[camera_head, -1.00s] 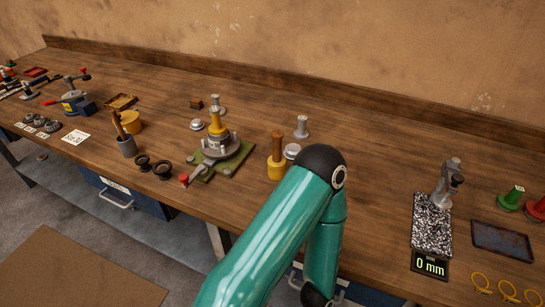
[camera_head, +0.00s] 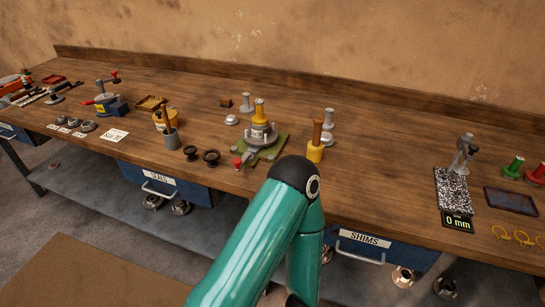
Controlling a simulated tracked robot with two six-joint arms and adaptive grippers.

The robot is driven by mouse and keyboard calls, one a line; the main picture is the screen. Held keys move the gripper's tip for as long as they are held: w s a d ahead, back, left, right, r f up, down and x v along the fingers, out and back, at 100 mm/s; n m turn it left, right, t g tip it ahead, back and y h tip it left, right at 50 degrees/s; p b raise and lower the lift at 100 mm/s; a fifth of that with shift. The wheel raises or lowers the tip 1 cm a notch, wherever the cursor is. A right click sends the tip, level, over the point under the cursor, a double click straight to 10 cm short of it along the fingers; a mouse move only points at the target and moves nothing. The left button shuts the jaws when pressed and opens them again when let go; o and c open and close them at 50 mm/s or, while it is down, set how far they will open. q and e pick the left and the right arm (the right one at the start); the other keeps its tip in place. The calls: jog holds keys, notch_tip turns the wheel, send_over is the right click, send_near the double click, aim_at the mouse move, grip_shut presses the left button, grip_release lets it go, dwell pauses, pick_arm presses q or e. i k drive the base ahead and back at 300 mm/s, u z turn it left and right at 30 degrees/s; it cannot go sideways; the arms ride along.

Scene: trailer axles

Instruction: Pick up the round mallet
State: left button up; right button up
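The likely round mallet is a yellow cylindrical head (camera_head: 315,152) with a brown wooden handle (camera_head: 317,131) pointing up. It stands upright on the workbench (camera_head: 385,195), right of the green-based fixture (camera_head: 262,140). One teal arm of mine rises from the bottom middle. Its dark elbow is in front of the bench edge, just below and left of the mallet in the picture, and its forearm drops away downward. No gripper shows in this view, so I cannot see what either one holds.
A grey metal post (camera_head: 328,117) is behind the mallet. Blue drawers (camera_head: 362,245) hang under the bench.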

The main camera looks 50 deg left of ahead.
aim_at(315, 148)
jog(key=u, duration=0.1)
jog(key=k, duration=1.15)
jog(key=u, duration=1.3)
jog(key=i, duration=0.75)
jog(key=u, duration=0.15)
